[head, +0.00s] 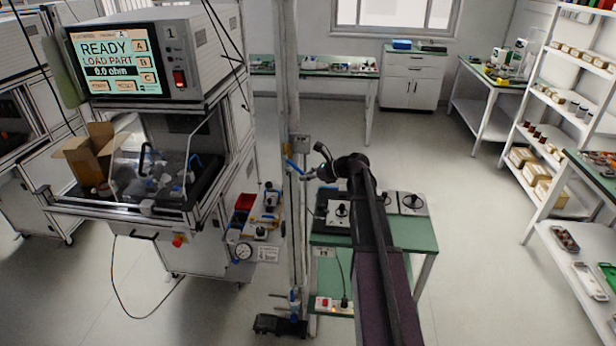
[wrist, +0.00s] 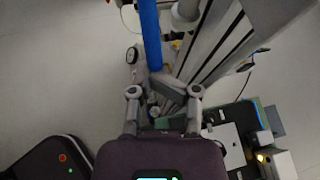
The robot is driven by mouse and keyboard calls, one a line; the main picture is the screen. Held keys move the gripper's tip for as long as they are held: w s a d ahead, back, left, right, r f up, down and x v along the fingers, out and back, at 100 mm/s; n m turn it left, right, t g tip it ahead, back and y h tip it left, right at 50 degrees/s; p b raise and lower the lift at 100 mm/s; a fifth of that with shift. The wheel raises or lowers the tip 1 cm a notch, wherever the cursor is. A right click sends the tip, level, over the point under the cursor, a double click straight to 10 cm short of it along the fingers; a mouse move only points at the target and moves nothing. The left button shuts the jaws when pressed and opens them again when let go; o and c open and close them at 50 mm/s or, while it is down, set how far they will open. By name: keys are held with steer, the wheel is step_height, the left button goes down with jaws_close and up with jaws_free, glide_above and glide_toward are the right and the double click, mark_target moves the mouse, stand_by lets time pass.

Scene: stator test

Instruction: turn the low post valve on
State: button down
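A metal post (head: 287,90) stands left of my arm in the head view. A lever valve with a blue handle (head: 294,166) sits at mid-height on it. The low valve (head: 294,298), with a small blue part, sits near the post's foot. My gripper (head: 313,173) is beside the mid-height valve, well above the low one. In the wrist view a blue bar (wrist: 150,35) reaches down to the gripper (wrist: 165,92), close to the left finger. The two knuckles stand apart, but the fingertips are unclear, as is whether they touch the bar.
A green-topped bench (head: 410,236) with instruments stands right of the post, behind my arm. A panel with a gauge (head: 243,251) is to the left, beside the test station (head: 150,65). A power strip (head: 333,305) lies low by the post. Open floor shows further back.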

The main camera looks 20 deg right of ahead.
steer(key=s+d+r+p, duration=0.7)
steer(key=r+p, duration=0.1)
steer(key=r, duration=0.1)
steer(key=shift+s+d, duration=0.2)
steer(key=shift+d, duration=0.05)
steer(key=shift+f, duration=0.1)
stand_by(0.4)
steer(key=w+a+r+n+g+h+p, duration=0.1)
steer(key=a+r+g+h+p, duration=0.3)
steer(key=r+p, duration=0.6)
steer(key=h+p, duration=0.2)
steer(key=p, duration=0.7)
steer(key=shift+w+r+h, duration=0.25)
steer(key=shift+w+h, duration=0.05)
steer(key=shift+h, duration=0.1)
steer(key=shift+a+f, duration=0.15)
steer(key=shift+f, duration=0.05)
